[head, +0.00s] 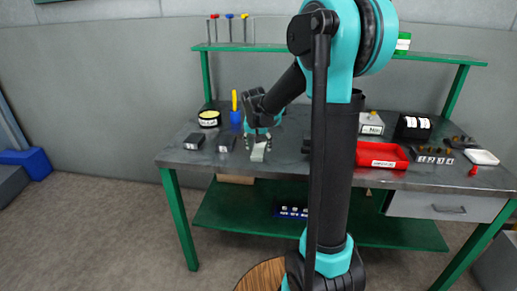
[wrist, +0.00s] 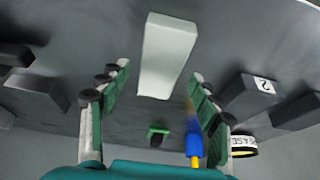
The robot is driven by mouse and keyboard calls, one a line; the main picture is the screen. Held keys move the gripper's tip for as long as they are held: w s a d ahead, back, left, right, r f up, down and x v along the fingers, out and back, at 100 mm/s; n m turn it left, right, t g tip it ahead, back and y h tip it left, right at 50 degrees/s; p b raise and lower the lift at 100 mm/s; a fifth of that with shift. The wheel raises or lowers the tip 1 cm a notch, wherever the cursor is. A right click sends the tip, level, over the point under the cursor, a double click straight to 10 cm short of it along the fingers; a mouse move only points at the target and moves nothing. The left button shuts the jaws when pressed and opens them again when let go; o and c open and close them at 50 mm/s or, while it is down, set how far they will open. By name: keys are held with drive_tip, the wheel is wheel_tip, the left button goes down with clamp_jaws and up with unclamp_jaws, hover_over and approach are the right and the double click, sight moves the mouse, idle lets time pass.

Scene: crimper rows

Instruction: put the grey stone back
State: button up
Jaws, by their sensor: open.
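The grey stone, a pale grey-white block (head: 258,152), is at the front left part of the workbench, directly below my gripper (head: 257,139). In the wrist view the stone (wrist: 165,55) lies ahead of and between the fingers of my gripper (wrist: 160,82). The fingers are spread open, with dark floor of bench visible on both sides of the stone.
Dark blocks (head: 194,141) and (head: 226,143) stand left of the stone; one block (wrist: 250,91) bears a "2".

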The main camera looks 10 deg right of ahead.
drive_tip(key=v, duration=1)
drive_tip(key=s+d+f+n, duration=0.1)
drive_tip(key=s+d+f, duration=0.1)
drive_tip(key=s+f, duration=0.6)
drive_tip(key=s+d+f+n+y, duration=0.1)
drive_tip(key=s+d+f+n, duration=0.1)
drive_tip(key=s+f, duration=0.7)
drive_tip(key=s+d, duration=0.1)
drive_tip(key=s, duration=0.7)
drive_tip(key=shift+s+d+f+n, duration=0.3)
drive_tip(key=shift+s+f, duration=0.05)
